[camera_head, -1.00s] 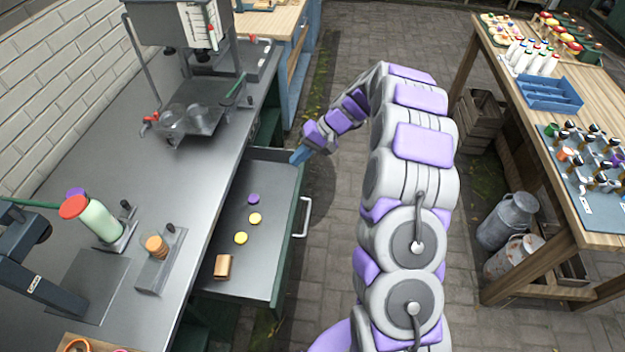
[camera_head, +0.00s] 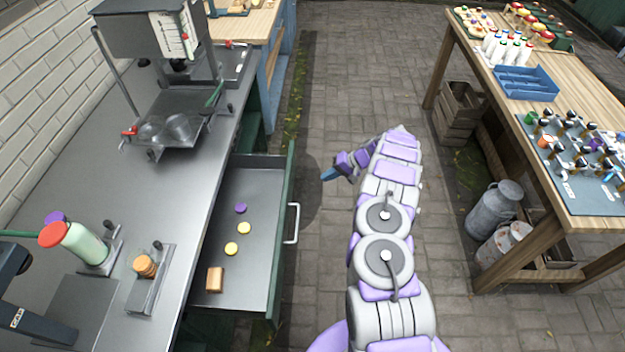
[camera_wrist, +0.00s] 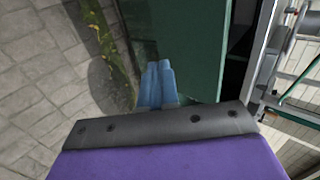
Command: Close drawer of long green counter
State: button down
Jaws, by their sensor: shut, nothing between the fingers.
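The long green counter has a grey metal top (camera_head: 130,160) and stands on the left. Its drawer (camera_head: 262,270) is pulled out toward the right. The drawer has a green front and a pale bar handle (camera_head: 293,223). Inside lie a purple disc, two yellow discs (camera_head: 244,228) and a small tan block (camera_head: 215,279). My gripper (camera_head: 328,174) is shut and empty, to the right of the drawer front's far end and apart from it. In the wrist view the blue fingers (camera_wrist: 158,82) are together beside a green panel (camera_wrist: 182,45).
A wooden table (camera_head: 590,150) with a blue tray (camera_head: 525,83) and bottles stands on the right. Paved floor between counter and table is open. A scale-like machine (camera_head: 165,60) stands on the counter.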

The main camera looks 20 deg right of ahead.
jog(key=a+r+b+x, duration=0.1)
jog(key=x, duration=1.1)
jog(key=shift+w+a+r+b, duration=0.25)
jog(key=shift+r+b, duration=0.1)
jog(key=shift+r, duration=0.05)
jog(key=shift+a, duration=0.1)
